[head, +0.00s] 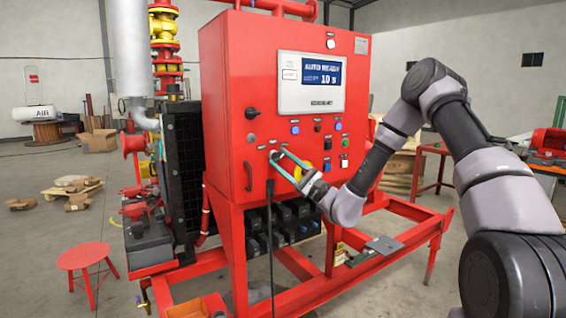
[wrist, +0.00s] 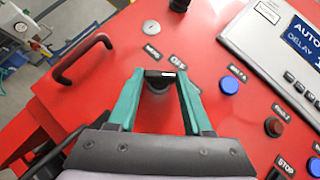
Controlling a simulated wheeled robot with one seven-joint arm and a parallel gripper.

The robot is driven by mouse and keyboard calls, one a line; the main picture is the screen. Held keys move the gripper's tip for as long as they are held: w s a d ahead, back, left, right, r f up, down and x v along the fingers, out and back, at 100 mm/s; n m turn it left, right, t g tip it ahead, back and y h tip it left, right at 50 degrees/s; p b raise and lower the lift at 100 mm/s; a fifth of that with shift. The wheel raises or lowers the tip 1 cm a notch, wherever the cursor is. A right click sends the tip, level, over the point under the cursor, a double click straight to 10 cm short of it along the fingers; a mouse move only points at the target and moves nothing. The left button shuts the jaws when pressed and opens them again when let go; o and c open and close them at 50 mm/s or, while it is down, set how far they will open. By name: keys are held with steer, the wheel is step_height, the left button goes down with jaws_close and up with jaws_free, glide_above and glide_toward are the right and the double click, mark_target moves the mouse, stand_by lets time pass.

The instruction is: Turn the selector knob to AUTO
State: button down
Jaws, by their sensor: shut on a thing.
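The selector knob (wrist: 159,79) is black with a pale mark on its top bar, on the red control cabinet (head: 226,75). In the wrist view its bar lies crosswise between the teal fingertips of my gripper (wrist: 160,76), with the pale mark toward the right end. My gripper is shut on the knob. Small labels (wrist: 178,60) sit just above the knob, one seeming to read OFF; I cannot tell which position the knob points at. In the head view my gripper (head: 277,156) reaches the cabinet front from the right, and its fingers mostly hide the knob.
A display (head: 311,82) sits above several buttons (head: 295,130). A black rotary switch (head: 252,113), a round lock (wrist: 150,27) and a door handle (wrist: 82,58) are on the cabinet's left side. A red stool (head: 83,256) stands at left. Red frame rails (head: 300,292) run below.

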steer(key=shift+c, duration=1.6)
jaws_free()
steer(key=v, duration=1)
steer(key=shift+d+f, duration=0.25)
steer(key=shift+d, duration=0.05)
steer(key=shift+s, duration=0.1)
